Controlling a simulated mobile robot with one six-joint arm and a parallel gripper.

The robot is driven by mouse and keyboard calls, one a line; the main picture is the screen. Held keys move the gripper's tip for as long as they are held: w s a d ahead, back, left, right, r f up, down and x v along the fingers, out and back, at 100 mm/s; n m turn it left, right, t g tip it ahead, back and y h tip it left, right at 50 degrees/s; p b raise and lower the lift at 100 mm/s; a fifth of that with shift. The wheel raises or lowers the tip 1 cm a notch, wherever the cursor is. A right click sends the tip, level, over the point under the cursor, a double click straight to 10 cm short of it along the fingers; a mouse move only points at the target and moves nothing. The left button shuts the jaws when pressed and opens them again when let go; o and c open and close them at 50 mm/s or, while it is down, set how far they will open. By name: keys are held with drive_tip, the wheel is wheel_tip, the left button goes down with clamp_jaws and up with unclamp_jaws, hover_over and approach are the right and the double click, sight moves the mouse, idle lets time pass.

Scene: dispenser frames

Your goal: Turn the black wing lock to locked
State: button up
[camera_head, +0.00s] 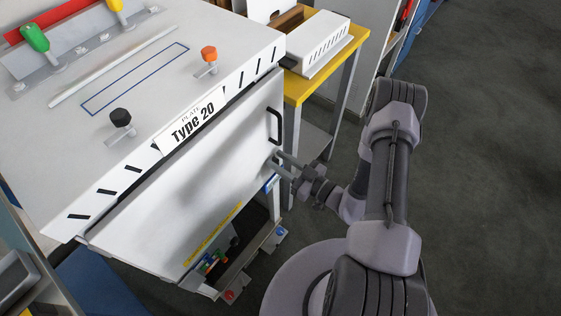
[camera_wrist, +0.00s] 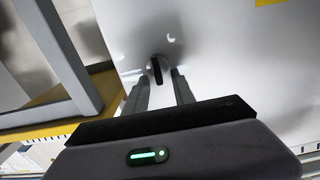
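The black wing lock (camera_wrist: 156,70) is on the pale door panel (camera_wrist: 220,50), near the panel's edge in the wrist view. Its wing looks near upright in that picture, tilted slightly. My gripper (camera_wrist: 160,77) is open, with one finger on each side of the wing and a gap showing to both fingers. I cannot tell how deep the wing sits between the fingertips. In the head view my gripper (camera_head: 280,162) is at the right edge of the dispenser door (camera_head: 185,190), below the black handle (camera_head: 275,126). The lock cannot be made out there.
A black knob (camera_head: 120,117) and an orange knob (camera_head: 208,53) stand on the dispenser top. A yellow-edged table (camera_head: 345,50) holding a white slotted box (camera_head: 322,46) stands close behind my gripper. Open grey floor (camera_head: 480,150) lies to the right.

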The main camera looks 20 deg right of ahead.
clamp_jaws()
drive_tip(key=n, duration=0.3)
drive_tip(key=shift+s+a, duration=0.15)
drive_tip(key=shift+a, duration=0.05)
drive_tip(key=n, duration=0.3)
drive_tip(key=n+p, duration=0.1)
drive_tip(key=shift+s+a+f, duration=0.2)
drive_tip(key=shift+a, duration=0.05)
drive_tip(key=shift+s+a+f+n, duration=0.1)
drive_tip(key=shift+f+n, duration=0.15)
drive_tip(key=shift+n, duration=1.55)
drive_tip(key=shift+s+a+f+n, duration=0.1)
drive_tip(key=shift+f+n, duration=0.1)
drive_tip(key=shift+n, duration=1.6)
drive_tip(key=shift+a+f+n, duration=0.1)
drive_tip(key=shift+f+n, duration=0.15)
drive_tip(key=shift+n, duration=1.55)
